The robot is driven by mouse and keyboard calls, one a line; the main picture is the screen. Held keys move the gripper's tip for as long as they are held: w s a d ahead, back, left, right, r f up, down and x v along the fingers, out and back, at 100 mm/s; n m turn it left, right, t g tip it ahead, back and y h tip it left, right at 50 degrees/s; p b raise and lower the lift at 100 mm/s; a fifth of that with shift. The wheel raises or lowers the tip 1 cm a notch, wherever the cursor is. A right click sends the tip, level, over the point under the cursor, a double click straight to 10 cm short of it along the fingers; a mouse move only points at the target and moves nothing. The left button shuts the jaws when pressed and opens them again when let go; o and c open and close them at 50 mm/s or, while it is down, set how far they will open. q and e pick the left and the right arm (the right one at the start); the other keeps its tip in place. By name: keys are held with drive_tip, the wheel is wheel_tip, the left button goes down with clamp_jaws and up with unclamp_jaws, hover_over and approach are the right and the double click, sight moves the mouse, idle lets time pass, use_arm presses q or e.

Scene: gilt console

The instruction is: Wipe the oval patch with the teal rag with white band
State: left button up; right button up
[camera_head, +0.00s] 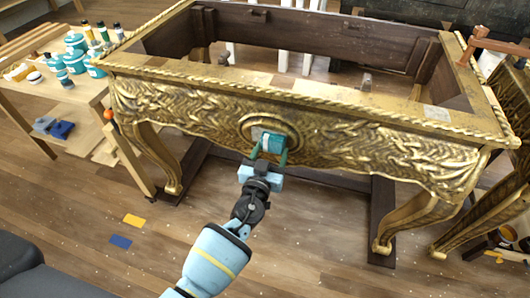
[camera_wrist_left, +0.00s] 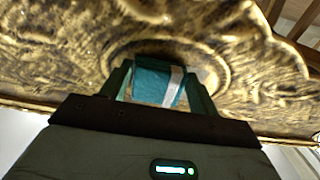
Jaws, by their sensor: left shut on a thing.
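The teal rag with a white band (camera_head: 271,145) is held at the front of the gilt console (camera_head: 200,113), over the raised oval patch (camera_head: 291,133). My left gripper (camera_head: 268,155) is shut on the rag. The left wrist view shows the rag (camera_wrist_left: 158,83) between the two fingers, with the white band toward its right side. The oval's rim (camera_wrist_left: 222,72) curves around it there, and the rag and fingers hide part of the oval's middle. A paler grey area shows just left of the rag in the head view. My right gripper is not in view.
A wooden bench (camera_head: 75,100) with teal jars and bottles stands at the left. The console's curved legs (camera_head: 415,222) flank the open floor under it. A wooden clamp-like tool (camera_head: 488,46) is at the right back corner. Yellow and blue pieces lie on the floor.

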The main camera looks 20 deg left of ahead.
sight(253, 138)
use_arm(q)
drive_tip(key=shift+d+b, duration=0.4)
drive_tip(key=shift+d, duration=0.9)
drive_tip(key=shift+w+a+r+b, duration=0.15)
drive_tip(key=shift+a+b, duration=0.2)
drive_tip(key=shift+a, duration=1.9)
drive_tip(key=shift+a, duration=0.1)
drive_tip(key=shift+a, duration=2.1)
